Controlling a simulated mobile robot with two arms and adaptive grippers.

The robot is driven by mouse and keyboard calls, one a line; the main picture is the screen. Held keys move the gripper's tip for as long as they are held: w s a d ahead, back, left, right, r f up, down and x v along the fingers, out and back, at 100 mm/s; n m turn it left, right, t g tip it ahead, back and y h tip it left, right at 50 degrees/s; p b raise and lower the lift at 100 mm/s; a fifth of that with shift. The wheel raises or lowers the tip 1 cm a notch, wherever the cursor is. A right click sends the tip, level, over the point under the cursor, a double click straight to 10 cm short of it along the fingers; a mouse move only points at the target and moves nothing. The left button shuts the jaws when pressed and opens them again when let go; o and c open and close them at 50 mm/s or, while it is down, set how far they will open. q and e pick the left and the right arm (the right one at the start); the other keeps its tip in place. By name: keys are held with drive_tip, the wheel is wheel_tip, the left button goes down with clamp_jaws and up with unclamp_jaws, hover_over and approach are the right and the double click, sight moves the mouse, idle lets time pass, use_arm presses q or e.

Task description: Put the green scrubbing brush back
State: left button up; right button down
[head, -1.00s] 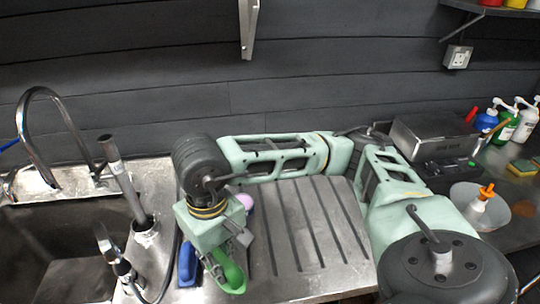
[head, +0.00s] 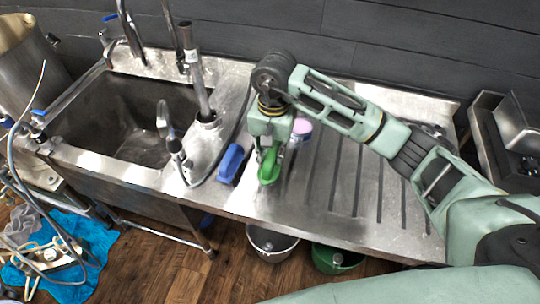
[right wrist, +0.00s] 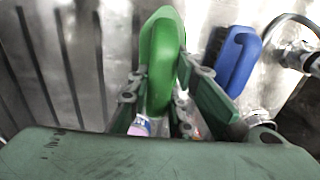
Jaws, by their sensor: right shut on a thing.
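The green scrubbing brush (head: 269,167) is at the left end of the ridged steel drainboard, just right of the sink. My right gripper (head: 268,148) points down from above and is shut on it. In the right wrist view the green brush (right wrist: 160,50) stands between the two fingers of the gripper (right wrist: 157,100). Whether the brush touches the drainboard is hard to tell. My left gripper is not in view.
A blue brush (head: 231,163) lies just left of the green one, also in the right wrist view (right wrist: 238,60). A pinkish-white round thing (head: 302,128) is behind the gripper. The sink (head: 130,115) with taps is at left. Buckets (head: 272,243) stand below. The drainboard's right side (head: 370,180) is clear.

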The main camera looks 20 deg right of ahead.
drive_tip(key=shift+w+f, duration=0.4)
drive_tip(key=shift+w, duration=0.45)
drive_tip(key=shift+a+f, duration=0.1)
drive_tip(key=shift+f, duration=0.1)
wheel_tip(320, 180, down, 4)
drive_tip(key=shift+r+p, duration=0.15)
drive_tip(key=shift+p, duration=0.85)
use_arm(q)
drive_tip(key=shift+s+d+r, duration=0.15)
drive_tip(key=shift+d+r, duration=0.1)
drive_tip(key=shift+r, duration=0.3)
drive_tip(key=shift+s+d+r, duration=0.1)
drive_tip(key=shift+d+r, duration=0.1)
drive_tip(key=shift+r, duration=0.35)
use_arm(e)
drive_tip(key=shift+f+b, duration=0.25)
drive_tip(key=shift+b, duration=0.05)
drive_tip(key=c, duration=1.6)
unclamp_jaws()
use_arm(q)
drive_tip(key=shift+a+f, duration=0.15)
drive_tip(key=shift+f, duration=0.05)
use_arm(e)
drive_tip(key=shift+r, duration=0.1)
